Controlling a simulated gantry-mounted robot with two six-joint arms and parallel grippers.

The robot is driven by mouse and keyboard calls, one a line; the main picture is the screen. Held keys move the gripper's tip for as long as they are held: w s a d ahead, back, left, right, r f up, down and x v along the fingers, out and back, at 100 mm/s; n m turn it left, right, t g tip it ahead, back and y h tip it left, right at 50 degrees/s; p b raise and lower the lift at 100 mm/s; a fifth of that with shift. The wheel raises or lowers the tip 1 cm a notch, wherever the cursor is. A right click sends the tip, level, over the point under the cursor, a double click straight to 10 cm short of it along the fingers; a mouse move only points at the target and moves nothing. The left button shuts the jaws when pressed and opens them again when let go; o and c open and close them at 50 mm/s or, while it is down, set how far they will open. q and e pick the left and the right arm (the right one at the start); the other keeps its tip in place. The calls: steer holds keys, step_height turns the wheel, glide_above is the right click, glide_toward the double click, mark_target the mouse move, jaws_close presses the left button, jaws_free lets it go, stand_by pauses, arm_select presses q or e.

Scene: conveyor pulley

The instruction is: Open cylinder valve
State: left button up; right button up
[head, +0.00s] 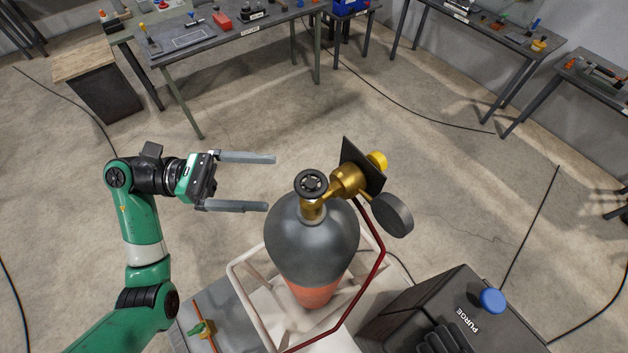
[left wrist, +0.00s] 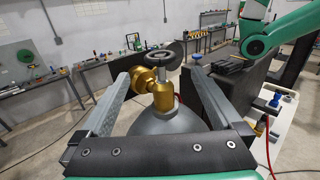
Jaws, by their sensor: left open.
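A dark grey gas cylinder (head: 305,240) with an orange lower part stands upright in a white frame. On its top is a brass valve (head: 313,210) with a black round handwheel (head: 311,183). A brass regulator (head: 348,180) joins the valve on the right. My left gripper (head: 270,183) is open, left of the handwheel, its two fingers pointing toward it with nothing between the tips. In the left wrist view the handwheel (left wrist: 152,59) and brass valve (left wrist: 163,95) show ahead, between the open fingers. My right gripper is not in view.
A dark plate (head: 362,165), yellow knob (head: 377,160) and round gauge (head: 392,215) sit right of the valve. A red hose (head: 372,270) runs down beside the cylinder. A black box marked PURGE (head: 430,310) with a blue knob (head: 492,301) stands front right. Workbenches (head: 235,42) stand far behind.

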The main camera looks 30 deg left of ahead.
mark_target(313, 182)
arm_select(q)
steer(key=p+x, duration=0.2)
steer(key=x, duration=0.6)
steer(key=shift+w+d+r+p, duration=0.15)
steer(key=shift+d+p, duration=0.2)
steer(key=shift+w+d, duration=0.25)
steer(key=shift+d, duration=0.2)
steer(key=c, duration=1.4)
